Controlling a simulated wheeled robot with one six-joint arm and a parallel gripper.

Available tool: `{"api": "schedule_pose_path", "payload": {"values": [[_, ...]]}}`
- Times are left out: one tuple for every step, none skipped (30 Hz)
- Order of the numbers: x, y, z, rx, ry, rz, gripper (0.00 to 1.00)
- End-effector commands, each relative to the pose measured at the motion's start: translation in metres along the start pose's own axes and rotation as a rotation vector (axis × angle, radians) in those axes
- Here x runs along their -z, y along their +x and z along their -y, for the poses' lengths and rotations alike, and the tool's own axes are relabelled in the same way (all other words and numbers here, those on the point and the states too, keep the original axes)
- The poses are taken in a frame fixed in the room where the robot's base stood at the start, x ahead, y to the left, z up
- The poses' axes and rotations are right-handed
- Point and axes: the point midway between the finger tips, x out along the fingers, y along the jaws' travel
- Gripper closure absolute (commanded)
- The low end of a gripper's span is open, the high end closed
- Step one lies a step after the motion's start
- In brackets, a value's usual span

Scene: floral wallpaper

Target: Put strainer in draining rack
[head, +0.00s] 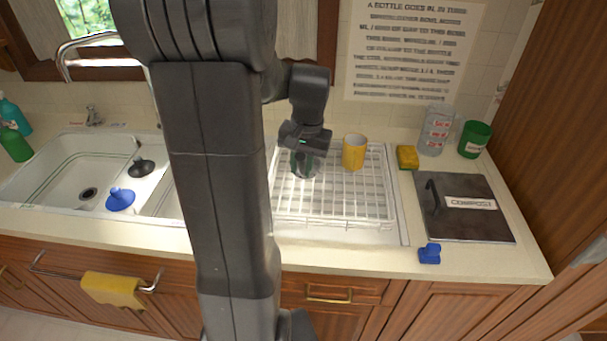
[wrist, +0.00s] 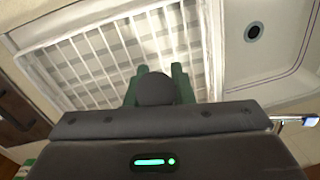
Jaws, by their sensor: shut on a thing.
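My gripper (head: 303,168) is over the left part of the white wire draining rack (head: 350,208). In the wrist view, the green fingers of my gripper (wrist: 158,88) are shut on a dark round thing, which looks like the strainer (wrist: 156,90). The fingers hide much of it in the head view. It is over the rack's bars (wrist: 100,62), low down. I cannot tell whether it touches them.
A yellow mug (head: 354,152) stands in the rack's back, right of my gripper. The sink (head: 60,170) is left, with a blue funnel-like thing (head: 120,199) and a black round thing (head: 142,168). A compost bin lid (head: 465,222), sponge (head: 407,157) and cups are right.

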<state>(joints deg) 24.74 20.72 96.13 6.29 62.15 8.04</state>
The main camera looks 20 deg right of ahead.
Motion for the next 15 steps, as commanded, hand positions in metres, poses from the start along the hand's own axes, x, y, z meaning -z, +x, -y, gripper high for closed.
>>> {"api": "schedule_pose_path", "payload": {"values": [[-0.001, 0.006, -0.001, -0.001, 0.001, 0.004, 1.00], [-0.001, 0.010, -0.001, -0.001, 0.001, 0.005, 1.00], [-0.001, 0.016, -0.002, -0.001, 0.001, 0.006, 1.00], [-0.001, 0.021, -0.002, -0.001, 0.001, 0.004, 1.00], [-0.001, 0.025, -0.003, -0.001, 0.001, 0.005, 1.00], [-0.001, 0.030, -0.003, -0.001, 0.001, 0.005, 1.00], [-0.001, 0.033, -0.004, -0.001, 0.001, 0.004, 1.00], [-0.001, 0.034, -0.004, -0.001, 0.000, 0.003, 1.00], [-0.001, 0.036, -0.004, -0.001, 0.000, 0.001, 1.00], [0.000, 0.036, -0.004, 0.000, 0.000, 0.000, 1.00], [0.000, 0.037, -0.004, 0.000, 0.000, 0.000, 1.00], [0.000, 0.036, -0.004, 0.000, 0.000, -0.001, 1.00], [0.000, 0.036, -0.004, 0.000, 0.000, -0.001, 1.00], [0.000, 0.036, -0.004, 0.000, 0.000, 0.000, 1.00], [0.000, 0.036, -0.004, 0.000, 0.000, 0.000, 1.00]]}}
